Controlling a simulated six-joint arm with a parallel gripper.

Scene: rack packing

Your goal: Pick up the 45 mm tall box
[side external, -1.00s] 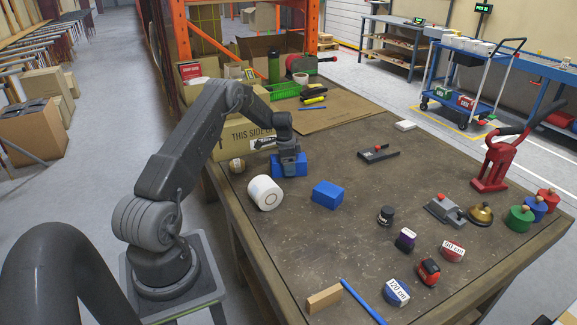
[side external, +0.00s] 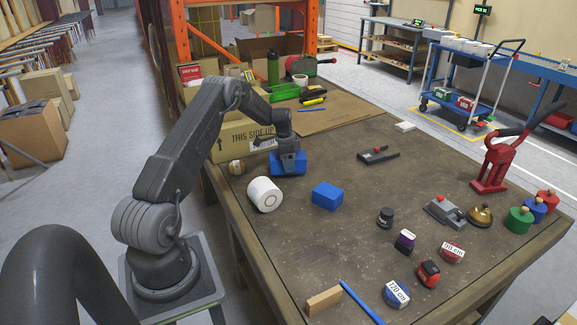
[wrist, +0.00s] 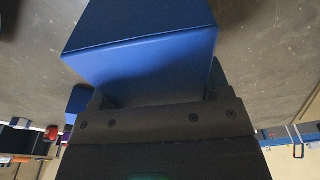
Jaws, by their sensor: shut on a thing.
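Two blue boxes are on the far left part of the table. My gripper (side external: 290,157) points down and is shut on one blue box (side external: 300,168). The held box looks level and slightly above the table, though the gap under it is hard to see. In the wrist view the held blue box (wrist: 145,60) fills the top middle, beyond the dark gripper body. The other blue box (side external: 327,196) sits on the table to the right and nearer the camera. No size marking shows on either box, so their heights cannot be read.
A cardboard carton (side external: 240,139) stands behind. Weights, tins and a red press (side external: 493,165) are to the right. The table's middle is fairly clear.

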